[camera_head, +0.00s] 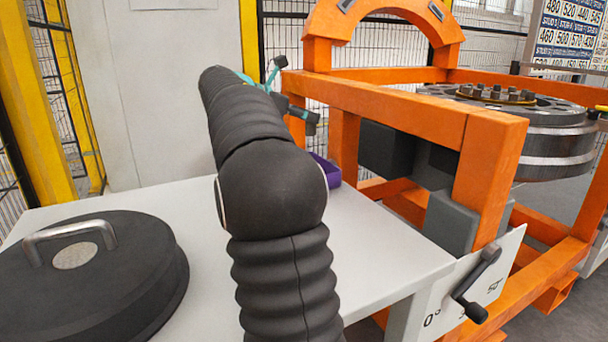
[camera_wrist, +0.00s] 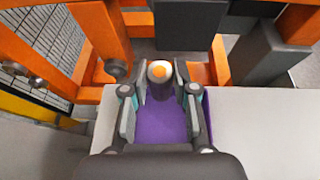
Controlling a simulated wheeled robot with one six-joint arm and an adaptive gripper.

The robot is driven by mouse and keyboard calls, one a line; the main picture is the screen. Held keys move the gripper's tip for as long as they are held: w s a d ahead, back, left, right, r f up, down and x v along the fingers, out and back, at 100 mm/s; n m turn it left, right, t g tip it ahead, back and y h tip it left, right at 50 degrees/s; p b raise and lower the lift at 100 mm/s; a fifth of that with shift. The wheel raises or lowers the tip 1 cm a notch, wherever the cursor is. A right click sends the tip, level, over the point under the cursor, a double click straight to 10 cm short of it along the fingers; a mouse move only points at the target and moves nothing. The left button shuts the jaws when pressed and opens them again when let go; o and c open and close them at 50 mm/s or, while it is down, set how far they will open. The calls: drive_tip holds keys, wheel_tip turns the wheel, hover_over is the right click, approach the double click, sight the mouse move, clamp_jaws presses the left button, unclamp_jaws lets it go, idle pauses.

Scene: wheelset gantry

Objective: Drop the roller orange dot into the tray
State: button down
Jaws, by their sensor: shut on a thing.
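The roller with the orange dot (camera_wrist: 160,82) is a dark grey cylinder whose pale end face carries an orange spot. My gripper (camera_wrist: 160,78) is shut on it, one finger on each side, in the wrist view. The purple tray (camera_wrist: 160,125) lies below the fingers and the roller in that view; the height between them is hard to judge. In the head view only a purple corner of the tray (camera_head: 330,172) shows beside my arm. My arm hides most of the gripper (camera_head: 290,103) there, and the roller cannot be made out.
The tray stands on a pale table (camera_head: 385,245), close to an orange steel frame (camera_head: 490,165). A round black lid with a metal handle (camera_head: 95,270) lies at the table's left. A crank handle (camera_head: 478,290) sticks out at the front right. A large dark wheel (camera_head: 540,140) sits behind the frame.

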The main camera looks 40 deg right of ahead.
wheel_tip(320, 180, down, 4)
drive_tip(key=b, duration=0.3)
drive_tip(key=shift+r, duration=0.1)
drive_tip(key=c, duration=0.8)
unclamp_jaws()
drive_tip(key=shift+a, duration=0.1)
drive_tip(key=v, duration=1.1)
drive_tip(key=shift+w+a+r, duration=0.1)
drive_tip(key=shift+a+r, duration=0.05)
drive_tip(key=shift+a, duration=0.25)
